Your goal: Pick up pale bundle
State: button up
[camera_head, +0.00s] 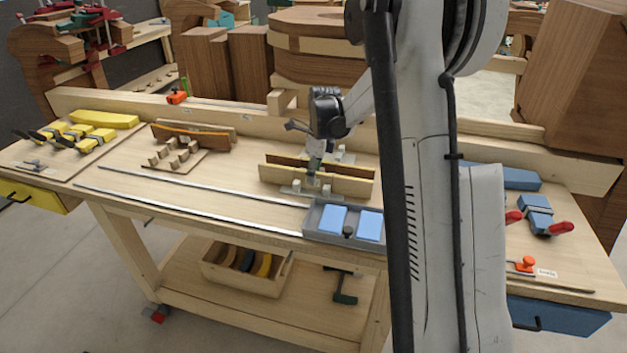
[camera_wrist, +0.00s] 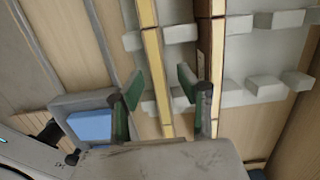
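The pale bundle (camera_head: 344,186) is a long light-wood strip stack standing on edge in a grey holder at the middle of the bench. In the wrist view the pale bundle (camera_wrist: 154,60) runs from the top edge down between my fingers. My gripper (camera_head: 314,172) is over the bundle, pointing down. In the wrist view my gripper (camera_wrist: 161,76) is open, with one green-padded finger on each side of the bundle and gaps showing. A darker brown bundle (camera_head: 285,161) stands parallel just behind; it also shows in the wrist view (camera_wrist: 204,55), right of my right finger.
A grey tray with blue pads (camera_head: 345,236) sits close in front. Grey holder blocks (camera_wrist: 272,88) stick out beside the brown bundle. Long metal rails (camera_head: 190,212) lie along the bench. A curved form (camera_head: 190,138) and yellow clamps (camera_head: 75,131) are left.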

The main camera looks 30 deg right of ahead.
jog(key=shift+c, duration=0.4)
grip_shut()
jog(key=shift+r, duration=0.2)
